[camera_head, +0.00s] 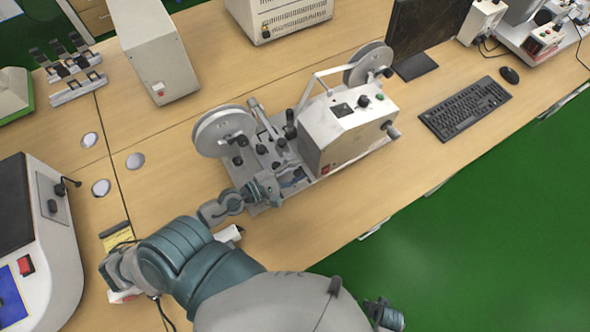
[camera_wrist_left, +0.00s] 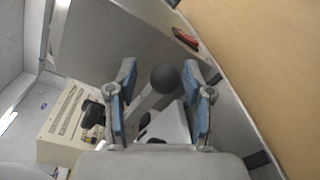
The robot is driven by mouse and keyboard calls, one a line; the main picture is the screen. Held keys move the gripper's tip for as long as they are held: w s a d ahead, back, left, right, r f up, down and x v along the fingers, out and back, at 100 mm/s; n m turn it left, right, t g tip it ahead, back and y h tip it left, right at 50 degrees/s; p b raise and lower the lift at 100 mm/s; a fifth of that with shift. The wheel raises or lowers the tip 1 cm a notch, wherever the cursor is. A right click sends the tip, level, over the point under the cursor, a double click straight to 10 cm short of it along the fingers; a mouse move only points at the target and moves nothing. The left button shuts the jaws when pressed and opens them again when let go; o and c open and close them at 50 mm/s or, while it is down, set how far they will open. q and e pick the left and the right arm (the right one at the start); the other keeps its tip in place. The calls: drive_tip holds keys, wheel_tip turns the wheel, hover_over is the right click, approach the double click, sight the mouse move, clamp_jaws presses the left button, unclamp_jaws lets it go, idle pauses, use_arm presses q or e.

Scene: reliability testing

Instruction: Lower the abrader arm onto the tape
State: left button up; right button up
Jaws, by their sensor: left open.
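The abrader (camera_head: 345,125) is a pale box on a base plate, with knobs, levers and two tape reels, one at the left (camera_head: 222,130) and one at the back right (camera_head: 368,64). My left gripper (camera_head: 268,188) is at the front left of its base. In the left wrist view, its blue fingers (camera_wrist_left: 162,105) are apart. A dark ball knob (camera_wrist_left: 165,78) on a grey lever shows between them, with no finger clearly touching it. I cannot tell whether this lever is the abrader arm. The tape strip itself is too small to make out.
A white box instrument (camera_head: 155,55) stands behind left and a monitor (camera_head: 425,30) behind right. A keyboard (camera_head: 465,107) lies to the right. A large device (camera_head: 40,235) stands at the left edge. The wooden table is clear in front of the abrader.

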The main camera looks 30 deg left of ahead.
use_arm(q)
drive_tip(key=shift+s+a+f, duration=0.15)
drive_tip(key=shift+s+a, duration=0.2)
drive_tip(key=shift+s, duration=0.3)
drive_tip(key=v, duration=1)
drive_tip(key=shift+s, duration=0.2)
drive_tip(key=shift+a, duration=0.1)
